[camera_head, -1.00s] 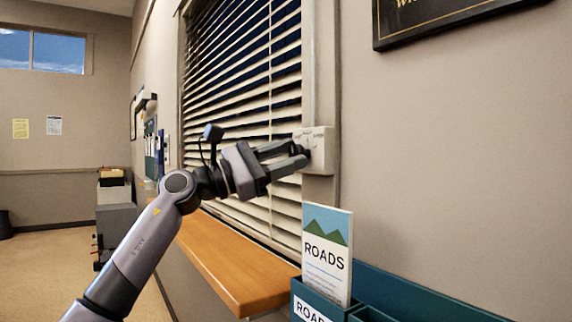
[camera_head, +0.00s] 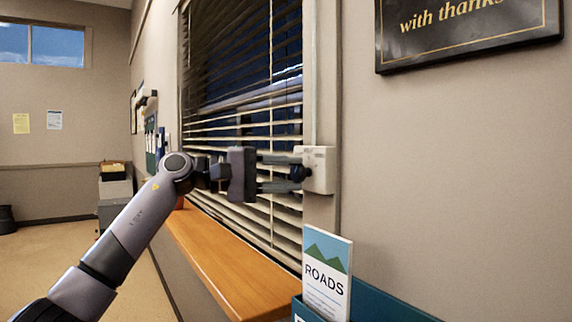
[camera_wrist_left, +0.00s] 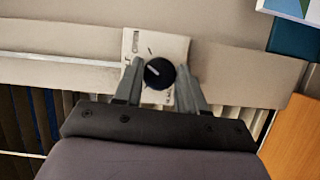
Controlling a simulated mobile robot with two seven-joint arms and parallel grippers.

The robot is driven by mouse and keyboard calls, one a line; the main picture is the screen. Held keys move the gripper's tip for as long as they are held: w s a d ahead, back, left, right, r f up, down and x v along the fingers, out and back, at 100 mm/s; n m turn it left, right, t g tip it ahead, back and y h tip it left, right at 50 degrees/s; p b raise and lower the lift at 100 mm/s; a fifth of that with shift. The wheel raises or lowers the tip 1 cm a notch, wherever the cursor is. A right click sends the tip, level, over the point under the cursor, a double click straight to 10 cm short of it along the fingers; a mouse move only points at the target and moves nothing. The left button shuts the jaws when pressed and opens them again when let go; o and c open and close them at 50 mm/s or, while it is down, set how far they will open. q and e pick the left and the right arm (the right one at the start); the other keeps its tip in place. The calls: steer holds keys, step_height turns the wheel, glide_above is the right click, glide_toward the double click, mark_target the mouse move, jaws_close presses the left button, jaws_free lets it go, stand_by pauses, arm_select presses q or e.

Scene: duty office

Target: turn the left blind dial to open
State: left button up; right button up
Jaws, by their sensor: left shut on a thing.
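The blind dial is a black round knob (camera_wrist_left: 159,73) with a white pointer line, on a white wall box (camera_wrist_left: 178,46) that also shows in the head view (camera_head: 320,168) at the window's right edge. My left gripper (camera_head: 296,173) is shut on the knob, one finger on each side of it; this also shows in the left wrist view (camera_wrist_left: 159,82). The pointer line slants toward the upper left in the wrist view. The box's markings are too small to read. The blind (camera_head: 235,60) has dark gaps between its slats. My right gripper is out of view.
A wooden sill (camera_head: 225,262) runs below the blind. A ROADS leaflet (camera_head: 326,275) stands in a teal holder (camera_head: 375,294) below the box. A dark framed plaque (camera_head: 468,30) hangs on the wall to the upper right.

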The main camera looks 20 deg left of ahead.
arm_select(q)
steer(key=shift+r+m+y+p, duration=0.15)
steer(key=shift+m+y+p, duration=0.25)
steer(key=shift+m, duration=0.4)
steer(key=shift+m+y+p, duration=0.4)
steer(key=shift+m+p, duration=0.05)
steer(key=shift+m, duration=0.35)
steer(key=shift+m+y, duration=0.3)
steer(key=shift+m, duration=0.3)
steer(key=shift+p, duration=0.3)
steer(key=o, duration=1)
steer(key=b+v, duration=0.1)
steer(key=v, duration=0.6)
